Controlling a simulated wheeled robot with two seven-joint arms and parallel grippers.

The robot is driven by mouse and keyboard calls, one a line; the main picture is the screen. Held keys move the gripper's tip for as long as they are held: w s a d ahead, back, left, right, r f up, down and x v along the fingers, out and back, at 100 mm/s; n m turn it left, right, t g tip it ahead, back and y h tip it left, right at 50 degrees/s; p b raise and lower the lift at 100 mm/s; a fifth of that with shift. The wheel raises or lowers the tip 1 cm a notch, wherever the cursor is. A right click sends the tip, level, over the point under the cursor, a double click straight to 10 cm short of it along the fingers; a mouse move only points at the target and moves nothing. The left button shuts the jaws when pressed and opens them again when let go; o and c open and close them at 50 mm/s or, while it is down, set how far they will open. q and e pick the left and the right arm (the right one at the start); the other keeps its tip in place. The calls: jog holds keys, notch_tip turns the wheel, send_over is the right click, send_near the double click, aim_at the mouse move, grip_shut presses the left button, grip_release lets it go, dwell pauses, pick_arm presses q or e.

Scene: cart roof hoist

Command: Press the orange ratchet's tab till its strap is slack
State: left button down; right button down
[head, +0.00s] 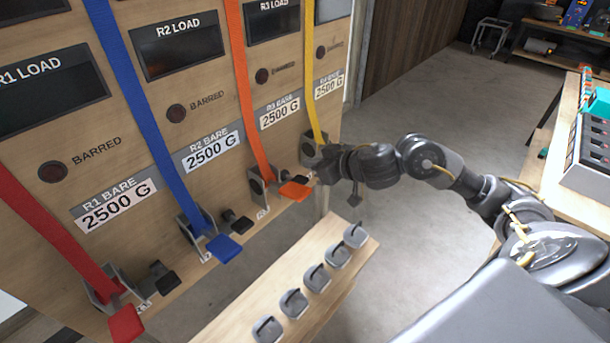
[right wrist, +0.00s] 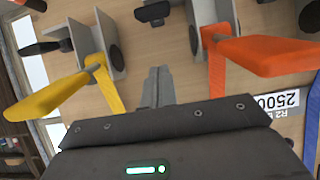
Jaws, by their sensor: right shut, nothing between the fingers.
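The orange ratchet (head: 258,187) sits on the board's lower ledge, its orange handle (head: 294,191) sticking out. Its orange strap (head: 243,90) runs straight up the board and looks taut. In the right wrist view the orange handle (right wrist: 265,57) is at right, and the dark tab beside that ratchet (right wrist: 153,12) is at the top. My right gripper (head: 319,172) is just right of the orange handle; in the right wrist view its shut fingers (right wrist: 158,85) are empty, below the tab in the picture, with a gap between. My left gripper is out of view.
The yellow ratchet's handle (right wrist: 50,97) is close on the left of my fingers. The blue (head: 223,247) and red (head: 126,323) handles stand further left. A wooden bench (head: 215,328) with several grey hooked weights is in front. The R3 lamp (head: 262,76) looks dark.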

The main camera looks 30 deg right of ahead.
aim_at(305, 181)
jog(key=x, duration=0.4)
notch_tip(305, 181, down, 3)
jog(key=shift+r+b, duration=0.2)
jog(key=shift+b, duration=0.1)
jog(key=shift+s+d+f, duration=0.15)
jog(key=shift+s+f, duration=0.25)
jog(key=shift+f, duration=0.3)
jog(key=shift+w, duration=0.1)
